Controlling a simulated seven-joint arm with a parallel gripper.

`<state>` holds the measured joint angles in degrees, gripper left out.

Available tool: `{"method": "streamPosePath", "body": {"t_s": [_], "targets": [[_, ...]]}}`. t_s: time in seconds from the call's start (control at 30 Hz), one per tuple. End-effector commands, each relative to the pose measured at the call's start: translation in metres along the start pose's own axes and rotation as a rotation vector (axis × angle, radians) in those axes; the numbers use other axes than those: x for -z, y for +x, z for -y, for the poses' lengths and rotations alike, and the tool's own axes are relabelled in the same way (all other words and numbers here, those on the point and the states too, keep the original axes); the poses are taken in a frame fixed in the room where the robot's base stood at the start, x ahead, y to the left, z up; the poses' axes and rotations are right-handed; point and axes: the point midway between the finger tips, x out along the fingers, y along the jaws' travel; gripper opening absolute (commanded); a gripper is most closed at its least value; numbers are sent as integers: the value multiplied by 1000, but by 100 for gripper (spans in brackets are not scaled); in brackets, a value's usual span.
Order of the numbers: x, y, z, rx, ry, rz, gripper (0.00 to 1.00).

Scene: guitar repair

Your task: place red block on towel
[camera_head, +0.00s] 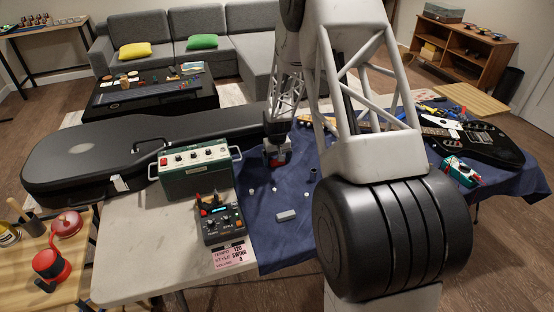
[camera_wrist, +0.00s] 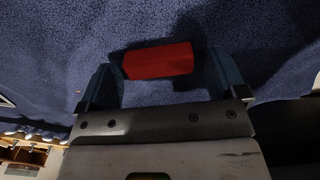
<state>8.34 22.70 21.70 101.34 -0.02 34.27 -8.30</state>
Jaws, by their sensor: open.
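The red block (camera_wrist: 158,61) shows in the wrist view against the dark blue towel (camera_wrist: 60,60), with a shadow beside it on the cloth. My gripper (camera_wrist: 163,78) is open, with one finger on each side of the block and a gap visible at the right finger. Whether the left finger touches the block is hard to tell. In the head view my gripper (camera_head: 277,160) is low over the towel (camera_head: 265,230), near its left edge. Only small bits of red show there between the fingers, and my arm hides much of the cloth.
A green amplifier box (camera_head: 196,170) and a dark pedal (camera_head: 220,218) stand left of the towel. A black guitar case (camera_head: 110,150) lies behind them. A small grey block (camera_head: 286,215) lies on the towel. A black guitar (camera_head: 480,142) lies at the right.

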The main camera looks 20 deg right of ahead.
Motion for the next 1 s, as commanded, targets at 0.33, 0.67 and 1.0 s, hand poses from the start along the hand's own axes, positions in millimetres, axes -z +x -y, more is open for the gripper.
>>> {"method": "streamPosePath", "body": {"t_s": [0.33, 0.67, 1.0], "targets": [[0, -32, 0, 0, 0, -2, 91], [0, -84, 0, 0, 0, -2, 91], [0, -118, 0, 0, 0, -1, 91]]}}
